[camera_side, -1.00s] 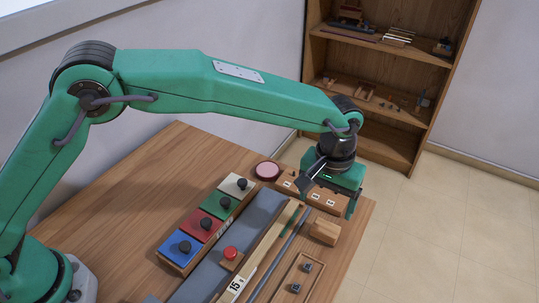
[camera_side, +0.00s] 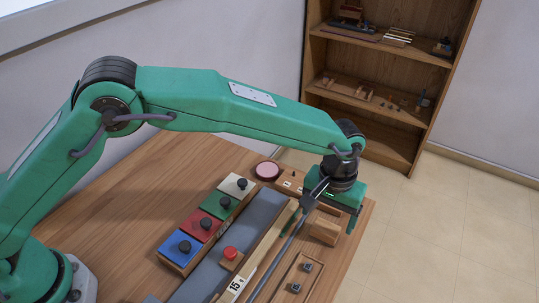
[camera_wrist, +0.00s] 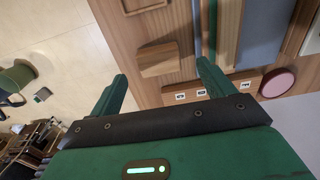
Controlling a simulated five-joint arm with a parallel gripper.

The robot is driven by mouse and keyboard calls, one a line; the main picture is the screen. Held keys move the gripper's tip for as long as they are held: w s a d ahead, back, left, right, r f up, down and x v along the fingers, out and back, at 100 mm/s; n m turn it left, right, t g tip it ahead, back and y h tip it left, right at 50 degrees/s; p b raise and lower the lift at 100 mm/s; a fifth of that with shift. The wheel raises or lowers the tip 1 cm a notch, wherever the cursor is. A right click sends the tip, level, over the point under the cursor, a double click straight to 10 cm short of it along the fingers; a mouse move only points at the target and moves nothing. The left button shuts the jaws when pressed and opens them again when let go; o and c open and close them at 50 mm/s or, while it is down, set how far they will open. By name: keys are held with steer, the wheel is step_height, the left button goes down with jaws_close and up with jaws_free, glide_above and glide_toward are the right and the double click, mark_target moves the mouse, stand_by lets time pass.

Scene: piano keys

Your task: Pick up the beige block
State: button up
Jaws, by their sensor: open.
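The beige block (camera_side: 324,232) is a small light-wood block lying near the right edge of the table. It also shows in the wrist view (camera_wrist: 158,60), just beyond the fingertips. My gripper (camera_side: 335,213) is close above it in the side view and partly overlaps it there. In the wrist view my gripper (camera_wrist: 162,74) has its two green fingers wide apart, with nothing between them. The block lies in line with the gap between the fingers. The exact height above the block is hard to tell.
A wooden tray (camera_side: 279,292) with dark pieces lies nearer the camera. Long rods and a grey strip (camera_side: 262,212) lie left of the block. A numbered wooden rack (camera_wrist: 212,91) and a pink disc (camera_side: 267,170) are behind. Open floor lies past the table's right edge.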

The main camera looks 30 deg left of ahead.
mark_target(326, 227)
steer(key=shift+d+f, duration=0.1)
steer(key=shift+f, duration=2.35)
steer(key=c, duration=1.1)
